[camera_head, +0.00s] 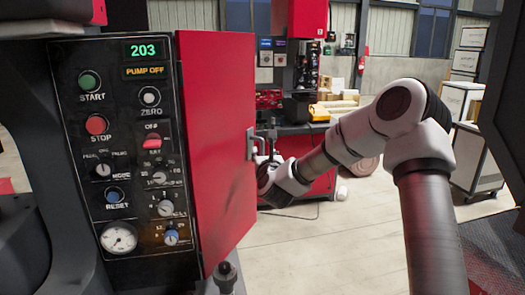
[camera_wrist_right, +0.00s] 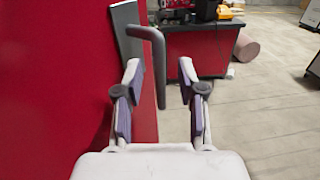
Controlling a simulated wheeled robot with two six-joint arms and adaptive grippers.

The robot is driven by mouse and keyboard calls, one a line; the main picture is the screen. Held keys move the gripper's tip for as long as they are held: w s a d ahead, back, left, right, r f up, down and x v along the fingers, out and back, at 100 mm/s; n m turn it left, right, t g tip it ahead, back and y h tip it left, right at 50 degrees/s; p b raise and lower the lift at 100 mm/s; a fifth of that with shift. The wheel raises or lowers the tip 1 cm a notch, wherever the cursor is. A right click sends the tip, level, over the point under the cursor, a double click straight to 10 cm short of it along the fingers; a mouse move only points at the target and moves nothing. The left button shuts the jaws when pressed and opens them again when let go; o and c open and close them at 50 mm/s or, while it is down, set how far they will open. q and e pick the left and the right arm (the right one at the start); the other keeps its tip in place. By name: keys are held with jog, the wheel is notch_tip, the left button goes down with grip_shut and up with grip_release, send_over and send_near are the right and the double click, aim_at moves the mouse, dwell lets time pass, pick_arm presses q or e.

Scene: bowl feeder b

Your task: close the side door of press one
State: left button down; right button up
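The red side door (camera_head: 215,150) stands right of the press's black control panel (camera_head: 125,150), its face slanting back toward the right. I cannot tell how far open it is. Its grey bar handle (camera_head: 257,146) is near the door's far right edge. In the right wrist view the handle (camera_wrist_right: 160,65) appears between the spread fingers of my right gripper (camera_wrist_right: 162,72), with gaps on both sides. The door (camera_wrist_right: 50,90) fills the left of that view. In the head view the right gripper (camera_head: 267,175) is partly hidden at the handle. My left gripper is not in view.
A red cabinet with a dark top (camera_head: 308,170) stands behind the handle. A white-sided cart (camera_head: 478,160) is at the right. A dark knob (camera_head: 225,272) shows below the door. Open floor (camera_head: 340,235) lies right of the door.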

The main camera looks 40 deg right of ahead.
aim_at(262, 151)
jog(key=x, duration=0.4)
jog(key=shift+f+p, duration=0.15)
jog(key=shift+p, duration=0.25)
jog(key=shift+s, duration=0.1)
jog(key=shift+c, duration=0.9)
grip_shut()
